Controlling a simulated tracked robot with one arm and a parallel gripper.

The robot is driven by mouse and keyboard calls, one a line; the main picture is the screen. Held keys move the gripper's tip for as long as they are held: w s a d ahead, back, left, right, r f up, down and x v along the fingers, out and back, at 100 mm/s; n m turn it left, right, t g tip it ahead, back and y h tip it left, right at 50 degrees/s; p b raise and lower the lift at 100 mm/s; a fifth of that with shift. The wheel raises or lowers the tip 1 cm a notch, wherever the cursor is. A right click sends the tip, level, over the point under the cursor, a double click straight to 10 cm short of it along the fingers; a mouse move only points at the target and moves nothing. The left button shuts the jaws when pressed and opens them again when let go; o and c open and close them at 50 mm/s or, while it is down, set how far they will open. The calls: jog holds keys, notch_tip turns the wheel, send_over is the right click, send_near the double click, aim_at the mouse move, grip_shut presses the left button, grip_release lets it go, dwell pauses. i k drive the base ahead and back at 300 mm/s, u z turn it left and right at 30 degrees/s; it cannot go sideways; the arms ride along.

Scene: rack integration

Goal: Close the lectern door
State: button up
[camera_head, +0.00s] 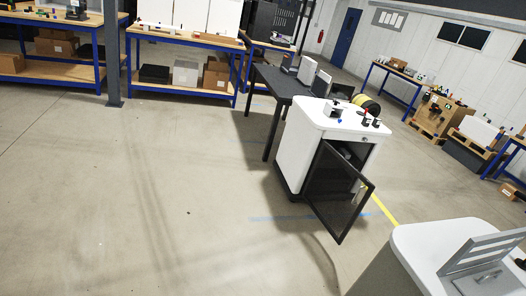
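The lectern (304,146) is a white cabinet with rounded top corners, right of the middle of the view. Its door (335,190) has a black frame and a dark see-through panel. The door stands wide open, swung out toward the camera from the cabinet's front. Part of the opening shows behind the door, but the inside is dark and mostly hidden. A white drawer-like front panel with a small lock or knob sits above the opening. My gripper is not seen in this view.
A white rounded body with a grey slotted metal part (485,252) fills the lower right corner. A black table (270,78) stands behind the lectern. Blue-framed workbenches (183,37) line the back, with a dark post (112,60). Open floor (150,200) lies left and in front.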

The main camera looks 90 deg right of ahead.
aim_at(370, 186)
jog(key=z, duration=0.05)
jog(key=i, duration=0.1)
jog(key=z, duration=2.9)
jog(key=i, duration=1.05)
jog(key=z, duration=0.45)
jog(key=k, duration=0.3)
jog(key=u, duration=0.75)
jog(key=i, duration=1.05)
jog(key=z, duration=0.45)
